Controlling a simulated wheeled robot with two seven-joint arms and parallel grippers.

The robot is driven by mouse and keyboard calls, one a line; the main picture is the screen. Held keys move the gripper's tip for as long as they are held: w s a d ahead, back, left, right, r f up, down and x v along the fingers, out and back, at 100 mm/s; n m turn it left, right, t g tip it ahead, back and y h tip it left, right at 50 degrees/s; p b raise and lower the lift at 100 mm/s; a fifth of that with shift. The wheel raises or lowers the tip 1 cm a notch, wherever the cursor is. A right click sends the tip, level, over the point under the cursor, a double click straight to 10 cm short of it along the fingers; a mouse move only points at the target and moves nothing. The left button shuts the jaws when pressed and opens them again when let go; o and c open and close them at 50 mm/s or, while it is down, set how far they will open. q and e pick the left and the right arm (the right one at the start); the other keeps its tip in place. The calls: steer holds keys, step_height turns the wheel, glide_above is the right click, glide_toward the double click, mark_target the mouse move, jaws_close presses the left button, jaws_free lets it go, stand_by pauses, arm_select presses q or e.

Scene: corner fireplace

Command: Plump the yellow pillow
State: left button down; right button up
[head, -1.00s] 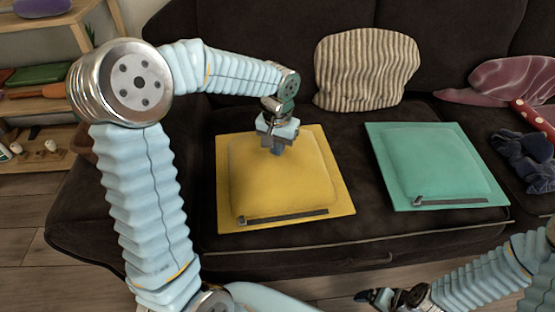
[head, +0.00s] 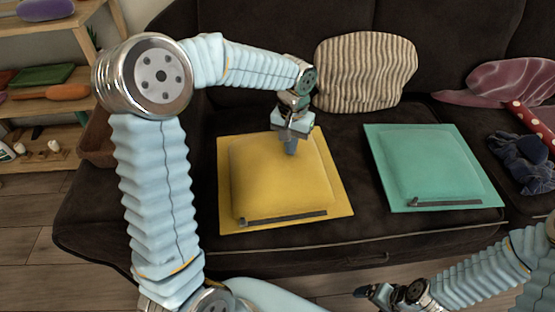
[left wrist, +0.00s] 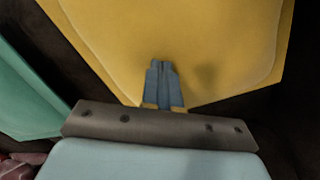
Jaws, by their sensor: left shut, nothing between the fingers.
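The yellow pillow (head: 270,190) lies flat on the dark sofa seat, with a grey zip strip along its front edge. It also fills much of the left wrist view (left wrist: 190,45). My left gripper (head: 290,148) points down over the pillow's back right part, its fingers shut and empty. In the left wrist view the fingertips (left wrist: 160,66) are together over the pillow near its edge; I cannot tell whether they touch it. My right gripper (head: 372,293) is low at the right, in front of the sofa; its jaws are too small to judge.
A teal pillow (head: 432,170) lies to the right of the yellow one. A striped beige cushion (head: 366,72) leans on the backrest. A purple-red cushion (head: 500,82), a spotted red item (head: 532,124) and dark blue cloth (head: 524,160) lie at the right. Shelves stand at the left.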

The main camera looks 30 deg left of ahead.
arm_select(q)
steer(key=shift+f+b, duration=1)
steer(key=shift+f, duration=0.35)
arm_select(e)
steer(key=shift+f, duration=0.95)
arm_select(q)
step_height(320, 180, up, 3)
steer(key=shift+f+p, duration=0.1)
steer(key=shift+p, duration=1.05)
arm_select(e)
step_height(320, 180, up, 2)
steer(key=shift+r, duration=0.1)
steer(key=shift+s+a, duration=0.1)
steer(key=shift+a, duration=0.1)
